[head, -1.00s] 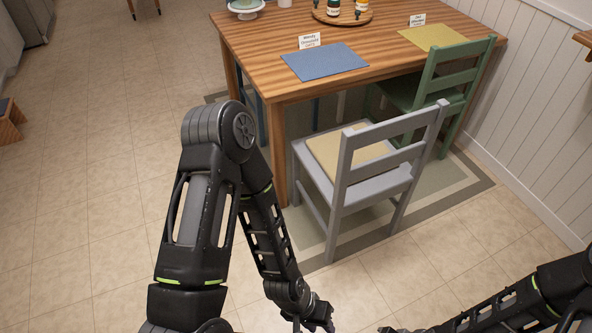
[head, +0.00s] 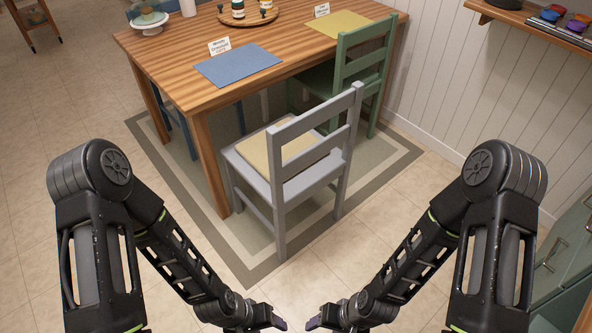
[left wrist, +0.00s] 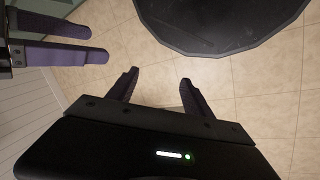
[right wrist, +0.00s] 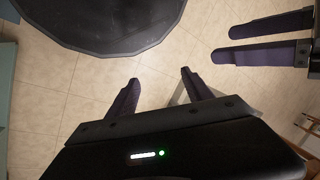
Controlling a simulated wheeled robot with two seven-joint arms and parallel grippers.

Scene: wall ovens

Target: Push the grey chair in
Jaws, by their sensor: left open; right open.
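The grey chair (head: 268,182) stands at the near side of the wooden table (head: 188,88), upright, with a tan cushion (head: 284,146) on its seat. Its slatted back faces me and its front edge is close to the near table leg. My left gripper (head: 279,324) and right gripper (head: 312,323) are low in front of me, apart from the chair and close to each other. In the left wrist view the left fingers (left wrist: 158,88) are spread and empty. In the right wrist view the right fingers (right wrist: 160,88) are spread and empty.
A green chair (head: 350,72) stands right of the grey chair. A rug (head: 262,268) lies under table and chairs. A white panelled wall (head: 425,75), a shelf (head: 520,22) and green cabinets (head: 568,250) are on the right. Tiled floor between me and the chair is free.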

